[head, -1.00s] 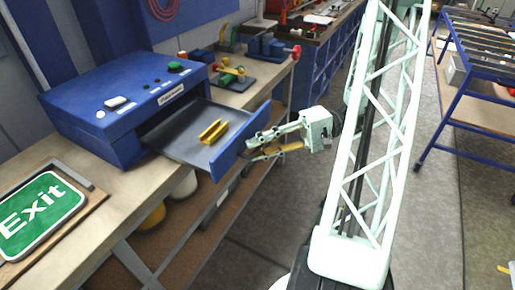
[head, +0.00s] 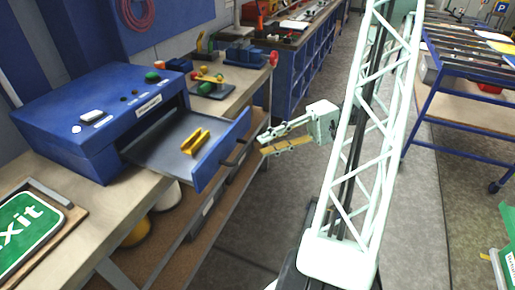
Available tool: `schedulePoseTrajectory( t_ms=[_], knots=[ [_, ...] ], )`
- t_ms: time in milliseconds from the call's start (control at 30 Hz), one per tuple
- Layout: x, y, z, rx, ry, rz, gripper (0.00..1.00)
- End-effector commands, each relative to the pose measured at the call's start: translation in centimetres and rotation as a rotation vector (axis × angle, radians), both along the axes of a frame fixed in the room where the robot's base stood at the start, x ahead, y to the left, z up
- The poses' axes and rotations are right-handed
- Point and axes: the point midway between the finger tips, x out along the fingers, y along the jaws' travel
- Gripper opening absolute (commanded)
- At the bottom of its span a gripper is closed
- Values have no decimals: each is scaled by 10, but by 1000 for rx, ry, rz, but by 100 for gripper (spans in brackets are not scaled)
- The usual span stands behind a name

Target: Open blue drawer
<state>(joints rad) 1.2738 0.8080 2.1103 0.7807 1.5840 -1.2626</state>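The blue box (head: 75,120) stands on the workbench at the left of the head view. Its blue-fronted drawer (head: 222,150) is pulled well out to the right. A dark handle (head: 238,155) shows on the drawer front. A yellow piece (head: 195,141) lies inside the dark drawer tray. My gripper (head: 264,145) is to the right of the drawer front, its fingers pointing left at the handle. The fingers are spread apart with nothing between them. A gap shows between the fingertips and the handle.
A green Exit sign (head: 28,222) lies on the wooden bench (head: 100,205) at the front left. Clamps and small coloured parts (head: 212,85) sit on the bench behind the drawer. A blue-framed rack (head: 455,100) stands at the right. Grey floor lies open between them.

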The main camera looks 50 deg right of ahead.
Motion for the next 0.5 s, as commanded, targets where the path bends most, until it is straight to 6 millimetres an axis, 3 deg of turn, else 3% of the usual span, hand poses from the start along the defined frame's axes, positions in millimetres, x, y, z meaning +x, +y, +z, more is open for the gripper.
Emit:
schedulePoseTrajectory(
  t_ms=[200, 500],
  knots=[
    [-8, -16, 2, 0, 0, -2, 21],
    [-10, -19, 3, 0, 0, 0, 21]
  ],
)
